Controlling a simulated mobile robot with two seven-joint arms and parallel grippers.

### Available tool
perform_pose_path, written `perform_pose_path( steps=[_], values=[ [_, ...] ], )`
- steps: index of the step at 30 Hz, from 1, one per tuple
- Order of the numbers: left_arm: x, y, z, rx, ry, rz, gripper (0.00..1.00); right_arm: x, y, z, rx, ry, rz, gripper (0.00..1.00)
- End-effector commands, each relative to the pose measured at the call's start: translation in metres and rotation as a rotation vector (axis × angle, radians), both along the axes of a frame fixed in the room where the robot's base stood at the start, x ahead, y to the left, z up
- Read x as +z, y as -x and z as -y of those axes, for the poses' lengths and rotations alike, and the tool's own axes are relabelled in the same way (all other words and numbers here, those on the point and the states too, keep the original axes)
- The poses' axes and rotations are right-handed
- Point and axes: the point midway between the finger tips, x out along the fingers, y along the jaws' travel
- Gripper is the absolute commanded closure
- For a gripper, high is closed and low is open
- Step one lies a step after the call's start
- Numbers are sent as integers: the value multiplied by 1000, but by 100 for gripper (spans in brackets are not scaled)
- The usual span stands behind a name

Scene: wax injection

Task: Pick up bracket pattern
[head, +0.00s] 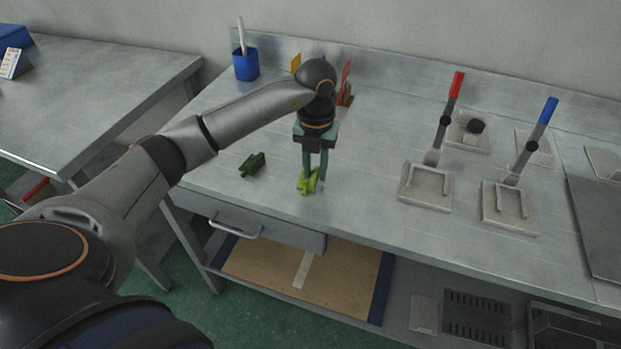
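A bright green pattern piece (307,184) lies on the steel bench, at the fingertips of my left gripper (315,181). The gripper points down, and its two fingers stand a little apart with the piece at their tips. I cannot tell whether they grip it. A dark green pattern piece (252,165) lies on the bench to the left, apart from the gripper. Which of the two is the bracket pattern is not clear from their small, blocky shapes. My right gripper is not in view.
A blue cup (245,65) with a tool stands at the back left. Clamp fixtures with a red handle (455,84) and a blue handle (549,110) stand on the right. A drawer (255,227) is below the front edge. Bench between the gripper and fixtures is clear.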

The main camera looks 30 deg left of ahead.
Motion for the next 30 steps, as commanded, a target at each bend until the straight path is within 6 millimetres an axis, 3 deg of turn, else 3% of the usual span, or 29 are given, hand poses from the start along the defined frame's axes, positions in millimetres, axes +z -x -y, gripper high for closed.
perform_pose_path(
  steps=[7,24,30],
  values=[
    [0,0,0,0,0,0,100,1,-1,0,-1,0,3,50],
    [1,0,0,0,0,0,100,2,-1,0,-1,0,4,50],
    [12,-1,0,0,0,2,100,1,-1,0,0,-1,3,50]
  ],
)
